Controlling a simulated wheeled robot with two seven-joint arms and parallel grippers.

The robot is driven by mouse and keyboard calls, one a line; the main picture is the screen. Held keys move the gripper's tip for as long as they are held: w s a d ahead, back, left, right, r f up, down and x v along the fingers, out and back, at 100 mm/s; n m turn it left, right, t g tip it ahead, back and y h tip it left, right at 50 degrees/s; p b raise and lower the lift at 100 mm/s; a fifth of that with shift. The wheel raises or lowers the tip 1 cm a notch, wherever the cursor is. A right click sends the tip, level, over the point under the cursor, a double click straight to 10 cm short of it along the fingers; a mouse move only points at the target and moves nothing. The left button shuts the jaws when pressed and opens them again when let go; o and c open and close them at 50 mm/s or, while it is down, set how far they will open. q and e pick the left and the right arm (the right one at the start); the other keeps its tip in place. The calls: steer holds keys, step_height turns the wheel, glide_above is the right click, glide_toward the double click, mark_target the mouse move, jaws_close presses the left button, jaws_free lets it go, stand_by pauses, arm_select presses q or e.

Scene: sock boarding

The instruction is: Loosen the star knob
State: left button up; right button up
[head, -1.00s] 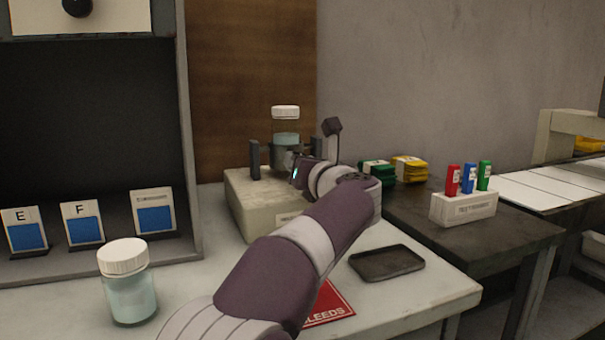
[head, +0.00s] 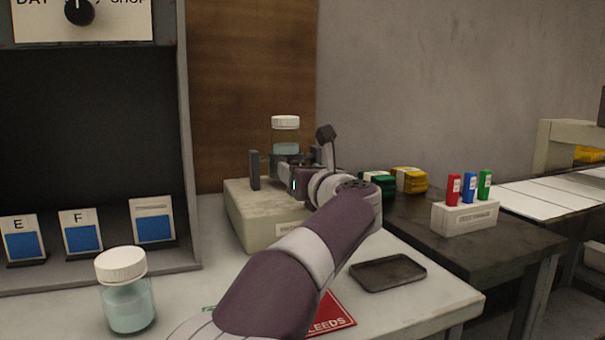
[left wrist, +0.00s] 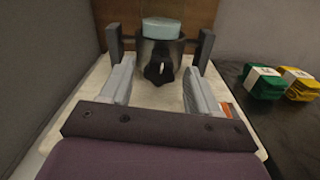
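The star knob (left wrist: 160,70) is black and sits on the front of a dark round collar (left wrist: 147,49) in the left wrist view. The collar holds a white-lidded jar (head: 285,136) of pale blue-green liquid, above a pale block base (head: 253,220). My left gripper (left wrist: 160,65) is open, its two grey fingers on either side of the knob. A gap shows between each finger and the knob in that view. In the head view, my left gripper (head: 297,181) is at the front of the stand and the knob is hidden. My right gripper is in neither view.
Two dark upright posts flank the collar, the left one (head: 254,170) clear in the head view. Another lidded jar (head: 127,300) stands at front left. A dark tray (head: 388,272) lies on the bench to the right. Green (head: 379,184) and yellow (head: 409,180) bundles lie behind.

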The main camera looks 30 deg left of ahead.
arm_select(q)
steer(key=p+v, duration=0.2)
steer(key=v, duration=1)
steer(key=shift+s+d, duration=0.2)
steer(key=shift+s, duration=0.05)
